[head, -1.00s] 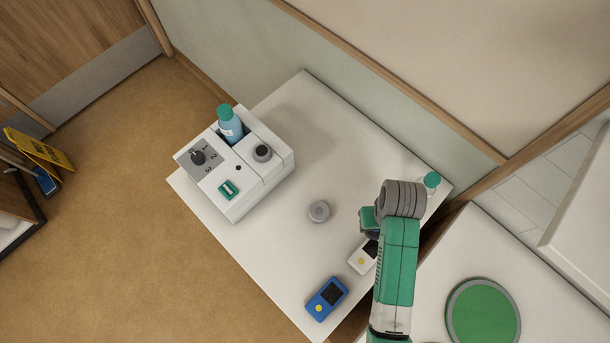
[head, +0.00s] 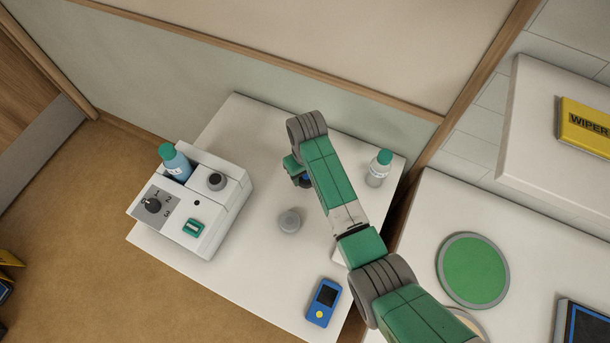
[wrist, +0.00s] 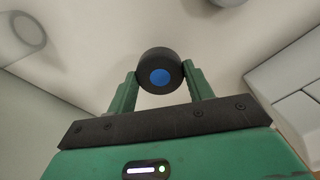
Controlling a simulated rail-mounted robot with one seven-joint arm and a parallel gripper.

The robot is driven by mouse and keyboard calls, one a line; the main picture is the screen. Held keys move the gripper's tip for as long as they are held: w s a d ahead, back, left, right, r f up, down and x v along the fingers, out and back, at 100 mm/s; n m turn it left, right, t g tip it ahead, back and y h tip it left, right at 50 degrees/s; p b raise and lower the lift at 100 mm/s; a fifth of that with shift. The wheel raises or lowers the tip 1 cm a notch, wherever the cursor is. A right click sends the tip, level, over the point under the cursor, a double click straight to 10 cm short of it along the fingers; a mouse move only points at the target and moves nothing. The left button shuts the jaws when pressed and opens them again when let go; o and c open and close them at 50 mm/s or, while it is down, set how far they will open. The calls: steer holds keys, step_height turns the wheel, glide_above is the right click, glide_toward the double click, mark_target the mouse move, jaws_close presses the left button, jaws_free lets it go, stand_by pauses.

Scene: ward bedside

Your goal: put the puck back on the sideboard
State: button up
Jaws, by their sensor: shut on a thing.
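The puck, black with a blue centre (wrist: 160,77), is clamped between the two green fingers of my gripper (wrist: 161,88) in the wrist view. In the head view my gripper (head: 299,175) is over the back part of a white tabletop (head: 250,120), with a bit of the dark and blue puck (head: 306,181) showing below the wrist. I take this white-topped piece to be the sideboard. The puck's height above the top cannot be judged well; in the wrist view it seems held clear of the surface.
A white dispenser-like unit (head: 225,222) with a blue bottle (head: 176,165) stands left. A grey round knob (head: 290,220), a blue handheld device (head: 323,303) and a clear green-capped bottle (head: 379,170) are on the tabletop. A green disc (head: 473,270) lies on the right surface.

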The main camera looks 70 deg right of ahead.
mark_target(305, 178)
steer(key=shift+w+d+f, duration=0.1)
steer(key=shift+w+d, duration=0.15)
steer(key=shift+d, duration=0.05)
steer(key=shift+f, duration=1.75)
steer(key=shift+f+b, duration=0.15)
steer(key=shift+b, duration=0.15)
steer(key=o, duration=1.3)
step_height(305, 178, up, 12)
steer(key=shift+r+p, duration=0.2)
steer(key=shift+p, duration=0.5)
